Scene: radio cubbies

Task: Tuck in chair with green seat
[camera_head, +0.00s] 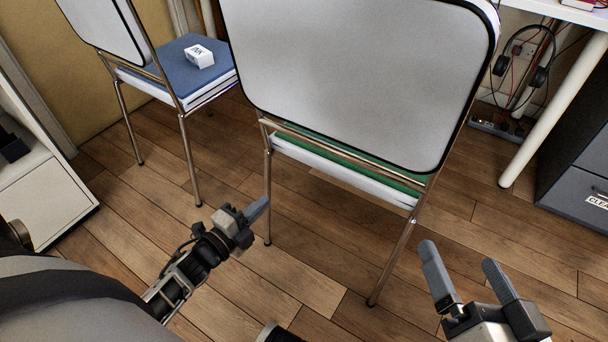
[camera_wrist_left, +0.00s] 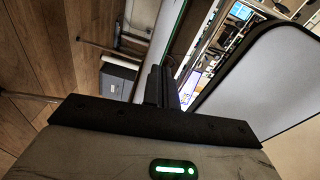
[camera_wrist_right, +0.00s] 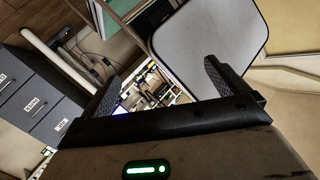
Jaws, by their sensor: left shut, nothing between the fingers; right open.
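The chair with the green seat (camera_head: 290,130) stands in front of me, its white backrest (camera_head: 350,70) with a black rim facing me. Most of the seat is hidden behind the backrest. The backrest also shows in the left wrist view (camera_wrist_left: 255,75) and the right wrist view (camera_wrist_right: 215,40). My left gripper (camera_head: 257,208) is shut and empty, low at the chair's left side near its left leg. My right gripper (camera_head: 460,268) is open and empty, to the right of the chair's right leg. I see no contact between either gripper and the chair.
A second chair with a blue seat (camera_head: 188,72) stands at the left, with a small white box (camera_head: 199,55) on it. A white table leg (camera_head: 555,110) and dark drawers (camera_head: 582,165) are at the right. A white cabinet (camera_head: 45,190) is at the left. Wooden floor between is clear.

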